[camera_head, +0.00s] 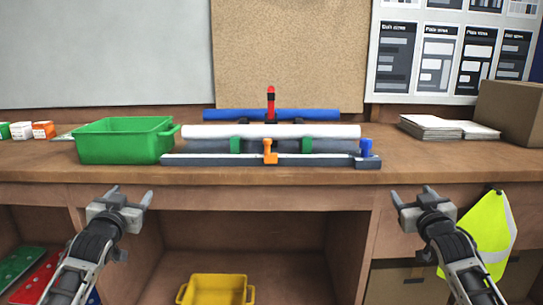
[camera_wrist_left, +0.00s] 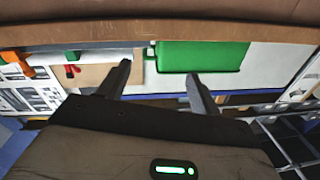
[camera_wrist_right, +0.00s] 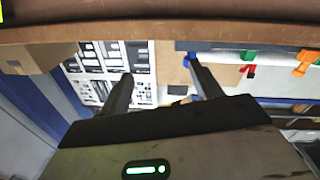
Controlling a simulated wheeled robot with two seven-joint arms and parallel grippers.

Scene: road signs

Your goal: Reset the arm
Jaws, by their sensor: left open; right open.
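My left gripper (camera_head: 130,194) is open and empty, in front of and below the table's front edge at the left in the head view. Its two spread fingers also show in the left wrist view (camera_wrist_left: 158,85), with nothing between them. My right gripper (camera_head: 412,196) is open and empty, in front of the table at the right. Its spread fingers show in the right wrist view (camera_wrist_right: 160,85), also with nothing between them. Both arms come up from the lower corners of the head view and touch nothing that I can see.
The wooden table (camera_head: 420,165) bears a green bin (camera_head: 124,142), a rack with a white roll (camera_head: 300,131) and blue roll (camera_head: 320,114), paper stacks (camera_head: 430,126) and a cardboard box (camera_head: 512,112). A yellow bin (camera_head: 216,290) sits below. A yellow vest (camera_head: 490,228) hangs right.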

